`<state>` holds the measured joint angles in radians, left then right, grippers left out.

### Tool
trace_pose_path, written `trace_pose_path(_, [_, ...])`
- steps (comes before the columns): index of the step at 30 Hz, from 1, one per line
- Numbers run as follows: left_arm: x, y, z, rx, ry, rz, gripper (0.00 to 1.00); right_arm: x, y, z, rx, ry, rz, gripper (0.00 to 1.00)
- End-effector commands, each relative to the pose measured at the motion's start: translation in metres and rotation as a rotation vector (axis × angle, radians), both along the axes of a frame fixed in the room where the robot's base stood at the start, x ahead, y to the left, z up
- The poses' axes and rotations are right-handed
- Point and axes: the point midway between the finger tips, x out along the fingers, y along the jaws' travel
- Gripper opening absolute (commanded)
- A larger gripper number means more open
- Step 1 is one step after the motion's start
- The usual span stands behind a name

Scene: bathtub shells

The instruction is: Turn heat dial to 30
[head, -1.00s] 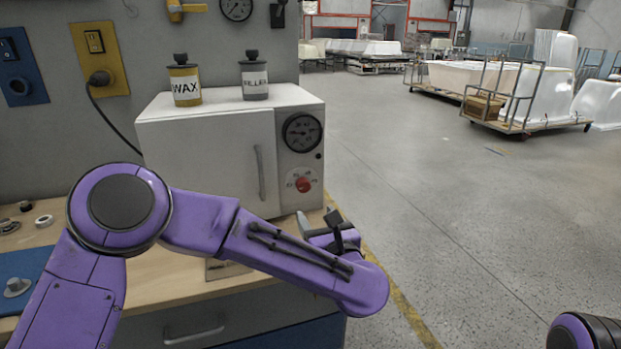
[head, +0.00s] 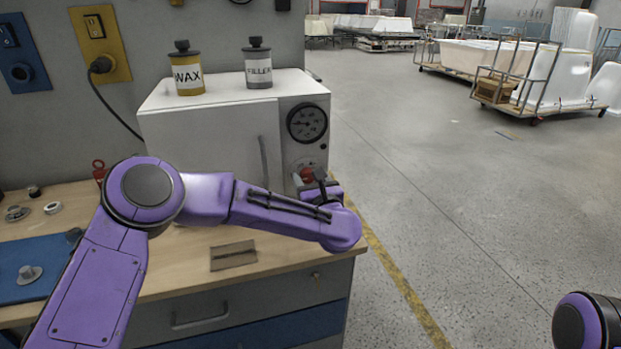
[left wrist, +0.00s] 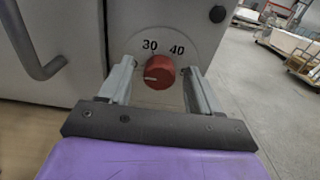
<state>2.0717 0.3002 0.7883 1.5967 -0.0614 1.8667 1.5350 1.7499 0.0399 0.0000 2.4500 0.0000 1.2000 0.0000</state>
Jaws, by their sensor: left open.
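The red heat dial (left wrist: 160,72) is on the front of the white oven (head: 215,140), with the marks 30 and 40 above it in the left wrist view. Its pale pointer line faces left, below the 30 mark. In the head view the dial (head: 307,174) is partly hidden by my left gripper (head: 312,181). In the left wrist view the left gripper (left wrist: 160,80) is open, with one finger on each side of the dial. I cannot tell whether the fingers touch it. My right gripper is not in view; only part of the right arm shows.
A round gauge (head: 307,122) sits above the dial. The door handle (head: 263,161) is left of it. A WAX can (head: 187,72) and a FILLER can (head: 258,66) stand on the oven. A brown plate (head: 233,255) lies on the wooden bench (head: 180,262).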

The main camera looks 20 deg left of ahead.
Motion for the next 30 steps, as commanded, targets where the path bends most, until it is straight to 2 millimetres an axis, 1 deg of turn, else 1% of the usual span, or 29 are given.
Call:
trace_pose_path(2, [0.0, 0.0, 0.0, 0.0, 0.0, 0.0, 0.63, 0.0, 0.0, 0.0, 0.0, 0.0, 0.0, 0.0])
trace_pose_path(3, [0.0, 0.0, 0.0, 0.0, 0.0, 0.0, 0.5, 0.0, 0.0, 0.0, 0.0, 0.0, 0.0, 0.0])
trace_pose_path(5, [0.0, 0.0, 0.0, 0.0, 0.0, 0.0, 0.3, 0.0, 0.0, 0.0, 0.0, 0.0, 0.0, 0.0])
trace_pose_path(6, [0.0, 0.0, 0.0, 0.0, 0.0, 0.0, 0.17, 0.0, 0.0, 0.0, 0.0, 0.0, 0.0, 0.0])
trace_pose_path(7, [0.0, 0.0, 0.0, 0.0, 0.0, 0.0, 0.08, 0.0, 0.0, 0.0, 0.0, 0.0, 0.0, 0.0])
trace_pose_path(14, [0.0, 0.0, 0.0, 0.007, 0.004, 0.0, 0.07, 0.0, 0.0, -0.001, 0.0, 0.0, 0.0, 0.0])
trace_pose_path(20, [0.0, -0.001, -0.001, 0.057, 0.039, 0.0, 0.07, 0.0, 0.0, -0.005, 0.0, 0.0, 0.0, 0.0])
trace_pose_path(26, [0.0, -0.001, -0.001, 0.171, 0.114, 0.0, 0.07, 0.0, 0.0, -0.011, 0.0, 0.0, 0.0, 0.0])
trace_pose_path(30, [0.0, -0.002, -0.001, 0.28, 0.186, -0.001, 0.07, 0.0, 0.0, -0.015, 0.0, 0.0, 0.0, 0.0])
